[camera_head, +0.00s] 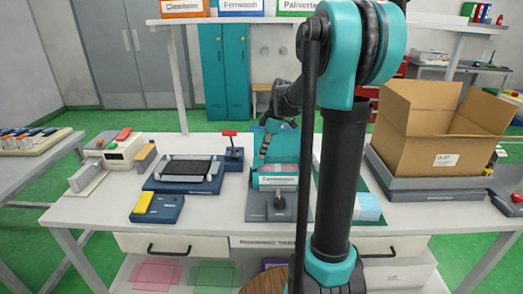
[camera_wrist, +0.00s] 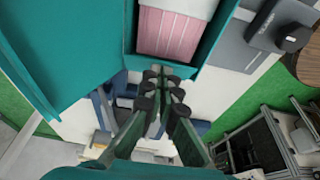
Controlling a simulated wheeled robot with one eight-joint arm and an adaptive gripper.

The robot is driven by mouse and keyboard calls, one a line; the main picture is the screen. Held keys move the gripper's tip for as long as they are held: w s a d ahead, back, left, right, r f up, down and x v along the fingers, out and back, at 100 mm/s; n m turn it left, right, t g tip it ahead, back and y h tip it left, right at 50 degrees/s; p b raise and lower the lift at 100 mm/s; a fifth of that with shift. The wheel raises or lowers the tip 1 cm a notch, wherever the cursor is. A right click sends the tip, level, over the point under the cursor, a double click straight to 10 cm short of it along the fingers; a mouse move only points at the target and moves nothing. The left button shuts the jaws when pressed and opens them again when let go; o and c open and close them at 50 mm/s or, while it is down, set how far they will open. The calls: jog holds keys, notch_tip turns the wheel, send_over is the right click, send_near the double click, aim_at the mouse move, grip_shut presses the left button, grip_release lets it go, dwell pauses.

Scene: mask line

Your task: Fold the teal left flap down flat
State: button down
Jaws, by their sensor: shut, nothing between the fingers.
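A teal carton (camera_head: 262,181) with a white label stands on a grey plate at the middle of the bench. A teal panel (camera_head: 288,141) stands up at its far side; in the wrist view a large teal panel (camera_wrist: 60,45) fills the upper left. Pink contents (camera_wrist: 172,33) show inside the open carton (camera_wrist: 131,40). I cannot tell the left flap apart surely; a teal sliver (camera_head: 258,137) shows beside my gripper (camera_head: 263,153). My gripper is shut and empty at the carton's left edge. Its fingertips also show in the wrist view (camera_wrist: 162,92).
A grey fixture with a dark knob (camera_head: 279,203) stands before the carton. A dark-blue tray fixture (camera_head: 185,170) and a yellow-topped block (camera_head: 157,208) are to the left. A large cardboard box (camera_head: 432,140) and light-blue masks (camera_head: 368,207) are to the right.

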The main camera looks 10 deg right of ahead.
jog(key=shift+d+f+y, duration=0.3)
jog(key=shift+d+y, duration=0.15)
jog(key=shift+y, duration=0.25)
jog(key=shift+s+d+f, duration=0.2)
jog(key=shift+d+f, duration=0.5)
jog(key=shift+f, duration=0.25)
dwell(0.7)
jog(key=shift+r, duration=0.75)
